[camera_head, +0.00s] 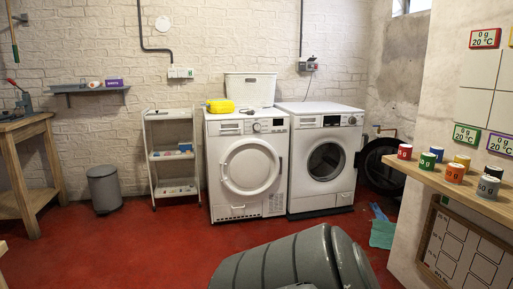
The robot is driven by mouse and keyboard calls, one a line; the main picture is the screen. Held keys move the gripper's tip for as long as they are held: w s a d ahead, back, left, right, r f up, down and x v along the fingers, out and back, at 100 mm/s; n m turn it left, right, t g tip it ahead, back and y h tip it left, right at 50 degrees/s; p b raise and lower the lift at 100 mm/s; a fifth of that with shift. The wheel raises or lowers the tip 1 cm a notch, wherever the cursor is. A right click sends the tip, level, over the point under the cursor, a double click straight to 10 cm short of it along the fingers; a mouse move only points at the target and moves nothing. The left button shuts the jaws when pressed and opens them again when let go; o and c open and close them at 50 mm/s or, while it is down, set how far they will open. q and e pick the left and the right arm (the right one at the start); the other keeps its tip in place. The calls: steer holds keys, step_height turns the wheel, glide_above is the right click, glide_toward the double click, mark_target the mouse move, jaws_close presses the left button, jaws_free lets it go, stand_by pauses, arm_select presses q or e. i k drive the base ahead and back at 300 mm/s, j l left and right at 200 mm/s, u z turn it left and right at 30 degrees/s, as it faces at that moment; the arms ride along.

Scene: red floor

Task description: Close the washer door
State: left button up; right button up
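The washer (297,158) is the right one of two white front-loading machines against the back wall. Its round door (381,168) is open and swung out to the right, showing dark, near the wall corner. The round drum opening (326,162) is uncovered and its inside looks dark. I cannot see anything clearly inside. Neither my left nor my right gripper is in view.
The left machine (215,180) has its round door shut, with a yellow item (220,106) and white basket (250,89) on top. A shelf cart (147,170) and grey bin (103,188) stand left. A wooden shelf (455,188) with coloured cups juts in right.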

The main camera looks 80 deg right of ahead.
mark_target(393, 181)
steer(key=l+z, duration=0.2)
steer(key=z, duration=0.2)
steer(key=l+z, duration=0.15)
steer(key=z, duration=0.2)
steer(key=i+l+z, duration=0.1)
steer(key=z, duration=0.3)
steer(key=i+l+z, duration=0.1)
steer(key=z, duration=0.25)
steer(key=i+l+z, duration=0.25)
steer(key=z, duration=0.2)
steer(key=i+l+z, duration=0.25)
steer(key=z, duration=0.2)
steer(key=i+z, duration=0.5)
steer(key=k+l, duration=0.05)
steer(key=k, duration=0.05)
